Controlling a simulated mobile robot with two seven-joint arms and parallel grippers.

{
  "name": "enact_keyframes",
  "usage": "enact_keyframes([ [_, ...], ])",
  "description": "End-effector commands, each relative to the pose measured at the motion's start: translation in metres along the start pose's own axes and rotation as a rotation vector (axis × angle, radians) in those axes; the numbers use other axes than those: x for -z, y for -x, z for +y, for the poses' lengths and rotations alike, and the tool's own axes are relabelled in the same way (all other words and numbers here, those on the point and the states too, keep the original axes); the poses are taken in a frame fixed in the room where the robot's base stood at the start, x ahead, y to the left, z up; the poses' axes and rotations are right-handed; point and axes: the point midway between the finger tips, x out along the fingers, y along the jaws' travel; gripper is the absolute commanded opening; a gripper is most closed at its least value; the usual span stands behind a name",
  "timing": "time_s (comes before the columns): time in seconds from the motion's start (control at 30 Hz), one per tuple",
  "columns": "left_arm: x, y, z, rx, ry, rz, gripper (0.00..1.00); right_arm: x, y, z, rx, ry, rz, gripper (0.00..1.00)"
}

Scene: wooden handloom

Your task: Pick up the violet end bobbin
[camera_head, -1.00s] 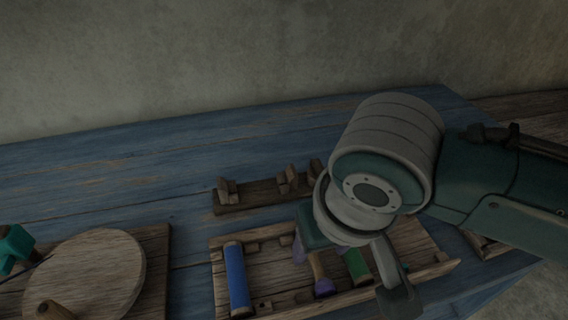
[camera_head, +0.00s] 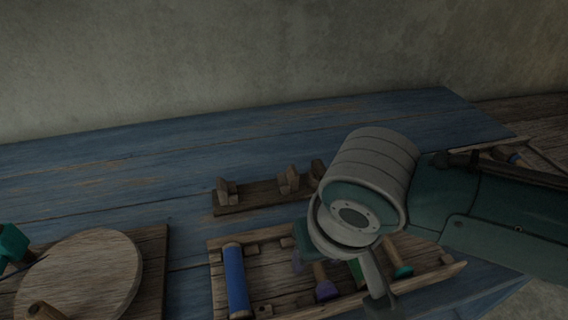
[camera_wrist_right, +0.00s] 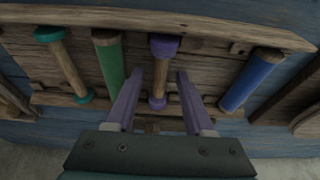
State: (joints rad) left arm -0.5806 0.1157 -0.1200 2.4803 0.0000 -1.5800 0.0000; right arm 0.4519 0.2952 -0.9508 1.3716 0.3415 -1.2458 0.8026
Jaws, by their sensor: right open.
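The violet end bobbin has a bare wooden shaft with a violet cap at each end. It lies in the wooden tray (camera_head: 440,274), between a green and a blue bobbin. In the right wrist view the violet end bobbin (camera_wrist_right: 158,76) runs between the two fingers of my right gripper (camera_wrist_right: 158,73). The fingers are open, one on each side, with visible gaps. In the head view one violet cap of the bobbin (camera_head: 326,290) shows below my right wrist, which hides part of it.
The tray also holds a blue bobbin (camera_head: 236,280), a green bobbin (camera_wrist_right: 109,62) and a teal-ended bobbin (camera_wrist_right: 64,66). A notched wooden rack (camera_head: 262,196) stands behind it. A round wooden disc (camera_head: 85,275) is at left. The blue table is clear at the back.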

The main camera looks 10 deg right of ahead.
Motion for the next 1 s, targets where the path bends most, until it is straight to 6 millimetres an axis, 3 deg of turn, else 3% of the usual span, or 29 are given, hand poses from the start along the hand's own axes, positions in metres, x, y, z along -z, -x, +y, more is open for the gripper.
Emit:
enact_keyframes([
  [0.07, -0.0002, -0.0001, -0.0005, 0.002, -0.002, -0.001, 0.5, -0.0001, -0.0001, 0.0, 0.0, 0.0, 0.0, 0.42],
  [0.43, -0.0006, -0.0002, -0.0021, 0.006, -0.008, -0.002, 0.5, -0.0004, -0.0002, 0.0002, 0.0, 0.0, -0.001, 0.01],
  [1.0, -0.0004, -0.0003, -0.0011, 0.003, -0.004, -0.001, 0.5, -0.0005, -0.0002, -0.0001, 0.0, 0.0, -0.001, 0.0],
])
